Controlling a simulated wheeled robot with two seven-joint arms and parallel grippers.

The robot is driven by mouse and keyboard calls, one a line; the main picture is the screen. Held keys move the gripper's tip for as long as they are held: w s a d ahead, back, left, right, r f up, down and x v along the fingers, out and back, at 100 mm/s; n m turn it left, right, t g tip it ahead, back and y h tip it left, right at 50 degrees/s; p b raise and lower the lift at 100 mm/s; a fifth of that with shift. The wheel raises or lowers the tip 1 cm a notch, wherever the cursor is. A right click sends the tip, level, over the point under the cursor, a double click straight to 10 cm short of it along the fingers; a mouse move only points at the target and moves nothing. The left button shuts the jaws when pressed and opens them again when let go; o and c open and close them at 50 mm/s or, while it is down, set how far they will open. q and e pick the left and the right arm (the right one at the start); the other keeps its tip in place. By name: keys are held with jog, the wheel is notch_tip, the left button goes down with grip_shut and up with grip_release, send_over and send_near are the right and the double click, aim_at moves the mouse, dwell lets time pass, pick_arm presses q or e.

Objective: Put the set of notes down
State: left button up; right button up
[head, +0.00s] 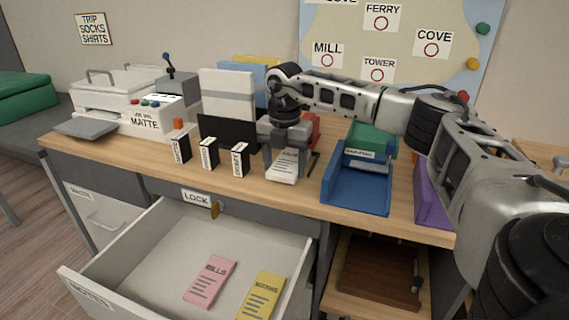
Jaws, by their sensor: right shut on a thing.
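My right gripper (286,152) points down over the wooden desk (307,192). It is shut on a white set of notes (283,168) with dark printed lines. The notes are at the desk's surface or just above it; I cannot tell whether they touch. They are between the small black boxes and the blue tray. The gripper's fingers hide the upper part of the notes. My left gripper is not in view.
Several black boxes (209,153) with white labels stand left of the notes. A blue tray (357,190) is to the right. A white printer (130,100) stands at the back left. Below, an open drawer (150,245) holds pink notes (211,281) and yellow notes (261,296).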

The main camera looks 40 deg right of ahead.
jog(key=shift+f, duration=0.1)
jog(key=o, duration=1.1)
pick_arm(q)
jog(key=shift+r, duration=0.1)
pick_arm(e)
jog(key=shift+o, duration=0.2)
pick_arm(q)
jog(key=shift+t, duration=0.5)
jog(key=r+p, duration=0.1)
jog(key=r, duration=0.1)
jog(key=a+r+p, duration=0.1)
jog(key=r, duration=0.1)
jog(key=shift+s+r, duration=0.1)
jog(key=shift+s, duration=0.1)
pick_arm(e)
notch_tip(320, 180, up, 12)
